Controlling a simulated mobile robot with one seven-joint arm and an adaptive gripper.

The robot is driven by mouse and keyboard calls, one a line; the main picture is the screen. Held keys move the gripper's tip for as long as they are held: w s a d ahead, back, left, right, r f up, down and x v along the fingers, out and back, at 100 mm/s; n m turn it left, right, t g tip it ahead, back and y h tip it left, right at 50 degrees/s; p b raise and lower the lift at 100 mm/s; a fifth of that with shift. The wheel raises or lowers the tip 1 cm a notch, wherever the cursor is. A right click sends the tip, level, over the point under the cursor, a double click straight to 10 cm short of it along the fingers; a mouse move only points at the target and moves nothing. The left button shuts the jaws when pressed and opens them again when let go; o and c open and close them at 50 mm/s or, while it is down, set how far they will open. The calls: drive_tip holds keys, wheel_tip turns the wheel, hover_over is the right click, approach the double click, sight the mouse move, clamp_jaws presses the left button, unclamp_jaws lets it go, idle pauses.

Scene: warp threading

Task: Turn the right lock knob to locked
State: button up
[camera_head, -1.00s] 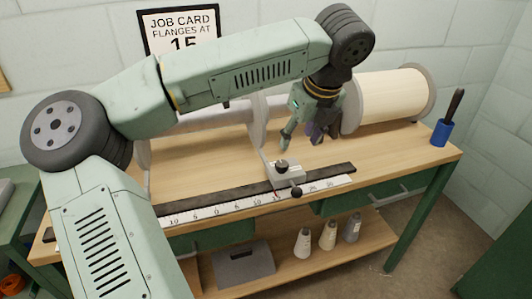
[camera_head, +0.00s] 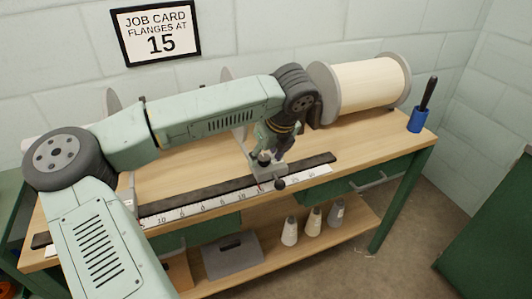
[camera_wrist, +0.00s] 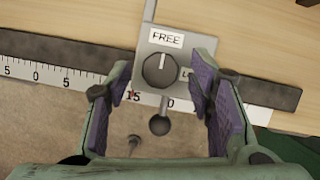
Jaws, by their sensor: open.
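The right lock knob (camera_wrist: 159,70) is a round dark knob with a white pointer line on a grey block (camera_wrist: 150,48). Its line points up at the FREE label (camera_wrist: 165,38). A second label (camera_wrist: 186,74), starting with L, sits to the knob's right and is partly hidden by a finger. My gripper (camera_wrist: 163,88) is open, with one purple-padded finger on either side of the knob and neither visibly gripping it. In the head view my gripper (camera_head: 270,150) is over the block, close above the knob (camera_head: 264,157).
A black ball handle (camera_wrist: 159,125) sticks out in front of the block. A red pointer (camera_wrist: 132,93) stands by 15 on the white scale (camera_wrist: 55,77), beside a dark rail (camera_wrist: 75,48). A roll (camera_head: 365,82) and blue cup (camera_head: 416,121) stand at the bench's right.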

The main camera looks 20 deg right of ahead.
drive_tip(key=shift+c, duration=0.5)
drive_tip(key=c, duration=1.1)
drive_tip(key=shift+o, duration=0.2)
